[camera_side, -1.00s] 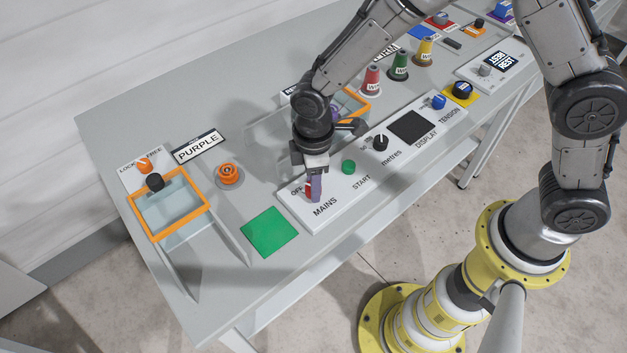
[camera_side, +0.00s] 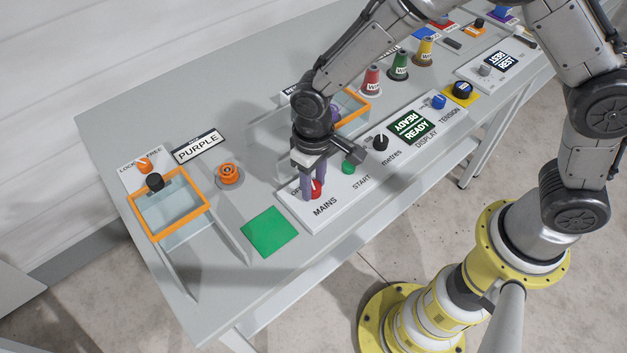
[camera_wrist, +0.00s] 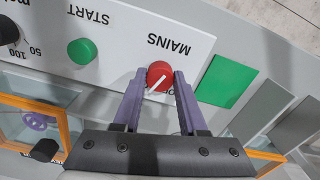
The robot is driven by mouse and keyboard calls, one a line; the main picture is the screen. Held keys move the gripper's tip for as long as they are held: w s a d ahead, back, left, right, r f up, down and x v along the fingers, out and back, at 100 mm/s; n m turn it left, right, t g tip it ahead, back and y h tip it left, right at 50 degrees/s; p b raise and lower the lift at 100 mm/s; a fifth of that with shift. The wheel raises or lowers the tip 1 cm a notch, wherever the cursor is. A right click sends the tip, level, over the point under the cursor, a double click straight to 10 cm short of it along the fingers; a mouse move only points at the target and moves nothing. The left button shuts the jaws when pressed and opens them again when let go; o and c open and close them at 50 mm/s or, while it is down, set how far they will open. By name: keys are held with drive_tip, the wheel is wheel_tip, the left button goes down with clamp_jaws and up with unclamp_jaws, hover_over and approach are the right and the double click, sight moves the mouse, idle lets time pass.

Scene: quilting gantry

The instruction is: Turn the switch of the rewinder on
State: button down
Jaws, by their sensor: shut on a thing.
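The rewinder's long white control panel (camera_side: 340,207) lies on the grey table. Its red MAINS switch (camera_side: 317,189) is a round knob with a white pointer line, and it also shows in the wrist view (camera_wrist: 160,74). My gripper (camera_side: 312,192) points down over it, with its purple fingers on either side of the knob, shut on it. The pointer line sits at a slant in the wrist view; part of the OFF label is hidden by a finger.
The green START button (camera_side: 348,167) and a black metres knob (camera_side: 380,142) stand beside the switch. A green square (camera_side: 269,232) lies to the left, with an orange-framed clear box (camera_side: 168,205) beyond. Thread cones (camera_side: 399,67) stand behind the panel.

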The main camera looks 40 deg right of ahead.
sight(313, 186)
drive_tip(key=shift+m, duration=1)
drive_tip(key=shift+c, duration=2.2)
unclamp_jaws()
wheel_tip(313, 186, up, 14)
